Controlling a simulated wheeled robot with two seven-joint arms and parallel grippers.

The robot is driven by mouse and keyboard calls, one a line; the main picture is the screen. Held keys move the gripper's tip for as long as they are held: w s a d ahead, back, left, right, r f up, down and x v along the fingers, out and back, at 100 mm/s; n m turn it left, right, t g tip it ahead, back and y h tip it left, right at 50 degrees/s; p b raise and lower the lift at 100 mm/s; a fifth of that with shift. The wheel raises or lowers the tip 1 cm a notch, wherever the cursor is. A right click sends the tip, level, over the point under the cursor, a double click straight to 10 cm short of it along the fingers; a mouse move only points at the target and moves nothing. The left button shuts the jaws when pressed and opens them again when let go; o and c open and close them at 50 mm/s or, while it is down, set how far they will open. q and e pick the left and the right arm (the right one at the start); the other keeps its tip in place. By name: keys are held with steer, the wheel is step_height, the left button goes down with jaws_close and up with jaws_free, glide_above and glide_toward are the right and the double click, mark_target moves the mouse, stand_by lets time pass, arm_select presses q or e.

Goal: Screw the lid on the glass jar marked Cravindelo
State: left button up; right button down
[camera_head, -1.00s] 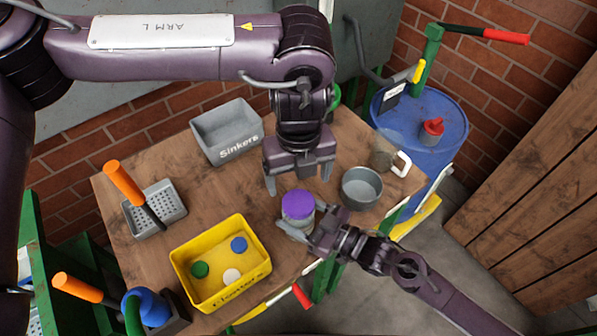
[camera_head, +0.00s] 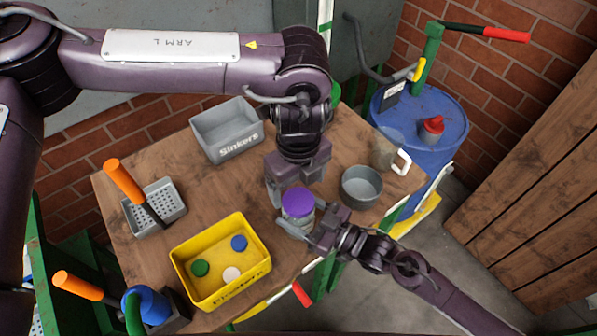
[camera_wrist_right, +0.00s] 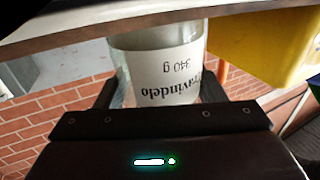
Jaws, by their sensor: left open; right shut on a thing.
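The glass jar (camera_head: 299,224) stands upright near the table's front edge with a purple lid (camera_head: 298,202) on its top. In the right wrist view the jar (camera_wrist_right: 165,75) shows a white label reading "Cravindelo" and "340 g", upside down. My right gripper (camera_head: 297,231) is shut on the jar's body from the front right. My left gripper (camera_head: 293,200) is open and points down at the lid, just behind and above it. I cannot tell whether its fingers touch the lid, or whether the lid is tight.
A yellow bin (camera_head: 199,301) with several discs stands to the left. A grey "Sinkers" bin (camera_head: 226,132) is at the back. A grey pot (camera_head: 361,187) and a mug (camera_head: 384,152) stand right of the jar. A perforated grey tray (camera_head: 171,204) lies at the far left.

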mark_target(298, 200)
arm_select(q)
steer(key=shift+f, duration=2.25)
steer(key=c, duration=1.1)
steer(key=o, duration=1.1)
steer(key=shift+o, duration=0.2)
